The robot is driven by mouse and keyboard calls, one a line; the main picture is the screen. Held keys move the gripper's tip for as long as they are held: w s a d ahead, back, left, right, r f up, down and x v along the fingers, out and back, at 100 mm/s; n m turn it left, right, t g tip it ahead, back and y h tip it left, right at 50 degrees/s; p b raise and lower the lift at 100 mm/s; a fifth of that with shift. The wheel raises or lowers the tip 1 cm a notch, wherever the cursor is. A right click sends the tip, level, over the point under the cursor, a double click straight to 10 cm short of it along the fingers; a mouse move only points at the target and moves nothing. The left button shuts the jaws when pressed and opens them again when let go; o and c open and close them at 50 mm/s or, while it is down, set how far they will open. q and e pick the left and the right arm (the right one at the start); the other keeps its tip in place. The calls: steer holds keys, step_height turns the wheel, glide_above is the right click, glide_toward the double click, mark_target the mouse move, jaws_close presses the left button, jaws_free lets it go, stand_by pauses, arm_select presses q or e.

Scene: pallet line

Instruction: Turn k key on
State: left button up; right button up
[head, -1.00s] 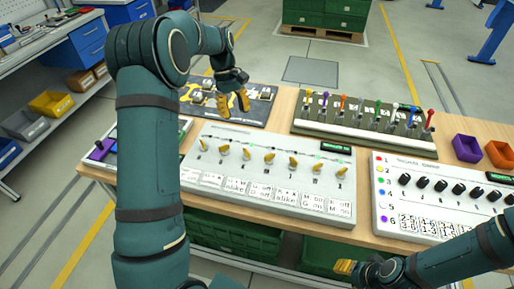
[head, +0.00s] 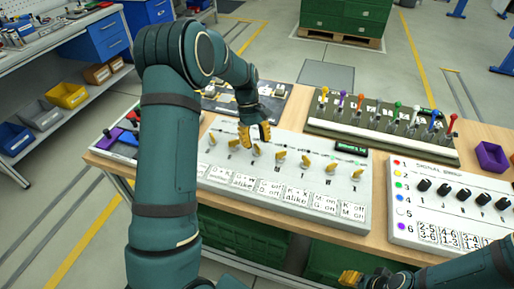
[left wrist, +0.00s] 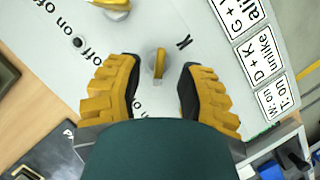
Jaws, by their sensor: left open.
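A light grey key panel (head: 285,212) lies on the table with a row of yellow keys. My left gripper (head: 257,134) is over the left-middle part of this row. In the left wrist view my left gripper (left wrist: 158,90) is open, with one finger on each side of a yellow key (left wrist: 159,65). The letter K is printed beside this key. I see gaps between the key and both fingers; nothing is gripped. A second yellow key (left wrist: 116,5) is at the top edge of that view. My right gripper (head: 350,278) is low at the bottom edge, partly cut off.
A panel with several coloured levers (head: 385,132) stands behind on the right. A white panel with black knobs (head: 450,215) is to the right, with a purple bin (head: 491,156) behind it. A dark board (head: 225,103) lies behind the key panel.

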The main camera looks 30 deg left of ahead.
mark_target(257, 149)
arm_select(q)
steer(key=shift+x, duration=1.15)
arm_select(e)
steer(key=shift+f, duration=0.2)
arm_select(q)
jaws_close()
